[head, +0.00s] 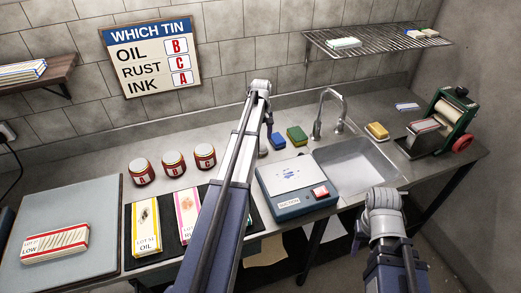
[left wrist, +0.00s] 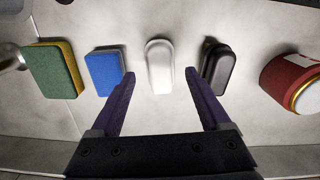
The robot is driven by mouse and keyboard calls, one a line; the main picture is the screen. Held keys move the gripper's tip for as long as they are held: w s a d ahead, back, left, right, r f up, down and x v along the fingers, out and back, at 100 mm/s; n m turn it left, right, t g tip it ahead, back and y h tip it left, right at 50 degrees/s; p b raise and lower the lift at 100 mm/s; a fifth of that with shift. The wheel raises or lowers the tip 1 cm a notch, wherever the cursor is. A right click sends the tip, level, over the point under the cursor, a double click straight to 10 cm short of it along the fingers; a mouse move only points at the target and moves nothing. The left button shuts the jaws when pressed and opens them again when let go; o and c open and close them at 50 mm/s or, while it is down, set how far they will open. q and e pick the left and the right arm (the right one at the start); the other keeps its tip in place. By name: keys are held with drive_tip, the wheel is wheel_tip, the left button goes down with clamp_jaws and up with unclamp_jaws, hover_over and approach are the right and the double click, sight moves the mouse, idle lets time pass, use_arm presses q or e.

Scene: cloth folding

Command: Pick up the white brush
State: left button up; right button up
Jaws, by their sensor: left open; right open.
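The white brush (left wrist: 160,66) lies on the steel counter in the left wrist view, upright in the picture and centred ahead of my left gripper (left wrist: 163,82). The gripper's two purple fingers are open and empty, one to each side of the brush's near end and apart from it. In the head view, my left gripper (head: 267,124) points down at the back of the counter, and my arm hides the brush.
Close to the brush are a blue block (left wrist: 104,70) on its left and a black object (left wrist: 216,67) on its right. A green and yellow sponge (left wrist: 53,70) and a red tin (left wrist: 291,82) lie further out. The sink (head: 358,165) is right of them.

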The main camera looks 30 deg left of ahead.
sight(261, 142)
use_arm(q)
drive_tip(key=shift+w+a+f+b, duration=0.1)
drive_tip(key=shift+a+f+b, duration=0.05)
drive_tip(key=shift+f+b, duration=2.5)
drive_tip(key=shift+r, duration=0.1)
clamp_jaws()
